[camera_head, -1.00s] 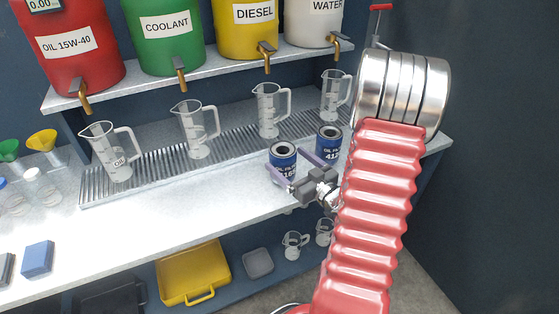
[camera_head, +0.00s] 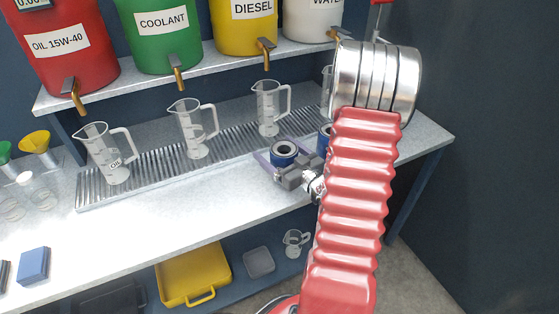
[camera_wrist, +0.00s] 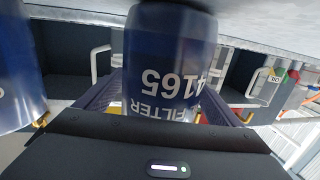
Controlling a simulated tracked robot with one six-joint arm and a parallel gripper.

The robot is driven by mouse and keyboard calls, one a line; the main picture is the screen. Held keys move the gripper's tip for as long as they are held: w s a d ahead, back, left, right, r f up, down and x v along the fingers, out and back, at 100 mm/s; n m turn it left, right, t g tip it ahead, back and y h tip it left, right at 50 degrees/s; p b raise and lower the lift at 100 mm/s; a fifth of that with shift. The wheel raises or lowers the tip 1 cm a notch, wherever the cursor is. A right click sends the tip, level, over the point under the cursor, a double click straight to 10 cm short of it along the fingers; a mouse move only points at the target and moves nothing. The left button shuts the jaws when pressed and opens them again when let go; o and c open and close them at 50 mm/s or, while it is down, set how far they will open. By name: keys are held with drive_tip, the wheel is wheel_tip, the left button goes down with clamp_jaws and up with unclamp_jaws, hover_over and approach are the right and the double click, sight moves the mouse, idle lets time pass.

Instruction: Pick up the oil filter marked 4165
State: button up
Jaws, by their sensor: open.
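The blue oil filter marked 4165 (camera_head: 284,153) stands on the grey bench, its pale ring top visible. In the wrist view its label (camera_wrist: 165,80) appears upside down, straight ahead. My gripper (camera_head: 279,149) is open, with one finger on each side of this filter; it also shows in the wrist view (camera_wrist: 160,98). I cannot tell whether either finger touches it. A second blue filter (camera_head: 324,136) stands close to its right, partly hidden by my arm; in the wrist view it is at the left edge (camera_wrist: 15,75).
Clear measuring jugs (camera_head: 268,108) stand on the grated drip tray (camera_head: 150,163) behind the filters. Drums with taps sit on the shelf above. A yellow case (camera_head: 195,272) lies below.

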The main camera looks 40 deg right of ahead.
drive_tip(key=shift+w, duration=0.25)
idle(0.3)
drive_tip(key=shift+c, duration=0.5)
drive_tip(key=c, duration=1.4)
